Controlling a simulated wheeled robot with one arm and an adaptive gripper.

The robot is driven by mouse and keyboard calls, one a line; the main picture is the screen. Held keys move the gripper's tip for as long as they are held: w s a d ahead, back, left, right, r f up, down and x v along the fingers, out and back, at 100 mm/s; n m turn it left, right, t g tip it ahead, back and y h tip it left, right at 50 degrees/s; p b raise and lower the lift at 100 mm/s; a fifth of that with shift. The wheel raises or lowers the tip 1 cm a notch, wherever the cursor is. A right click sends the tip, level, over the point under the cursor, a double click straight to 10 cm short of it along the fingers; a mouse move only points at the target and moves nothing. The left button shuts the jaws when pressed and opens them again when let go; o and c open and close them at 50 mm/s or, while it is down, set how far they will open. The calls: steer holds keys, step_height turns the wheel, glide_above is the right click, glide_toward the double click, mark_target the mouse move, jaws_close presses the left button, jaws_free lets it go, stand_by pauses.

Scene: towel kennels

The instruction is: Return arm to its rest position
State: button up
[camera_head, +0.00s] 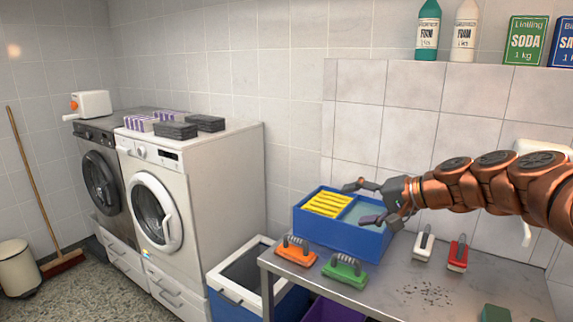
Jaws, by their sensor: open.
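My copper-coloured arm reaches in from the right edge of the head view. My gripper (366,202) is open, with its dark fingers spread over the right part of a blue bin (340,238). The bin stands on a grey metal table. Folded yellow cloths (327,204) lie in its left compartment. The right compartment shows a pale blue-grey surface, partly hidden by the fingers. I see nothing held between the fingers. I cannot tell whether the fingers touch the bin.
On the table (400,268) lie an orange brush (296,252), a green brush (344,270), a white brush (423,246) and a red brush (457,255). Bottles and boxes stand on the ledge above. Washing machines (190,190) stand left, with folded towels on top.

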steer(key=s+a+f+n+g+h, duration=0.1)
steer(key=s+a+f+g, duration=0.15)
steer(key=s, duration=0.45)
steer(key=s+a+f+n+g+h, duration=0.1)
steer(key=s+a+f+n+h, duration=0.1)
steer(key=s+a+f, duration=0.3)
steer(key=s+f+n+g+h, duration=0.1)
steer(key=s+f+g, duration=0.15)
steer(key=s, duration=0.55)
steer(key=s+d+f+g+h, duration=0.1)
steer(key=s+d+f+h, duration=0.2)
steer(key=s, duration=0.7)
steer(key=s+d+f+g+h, duration=0.2)
steer(key=s+d+f, duration=0.4)
steer(key=s, duration=0.4)
steer(key=shift+d+f+n+h, duration=0.25)
steer(key=shift+d+n+h, duration=0.15)
steer(key=shift+h, duration=0.1)
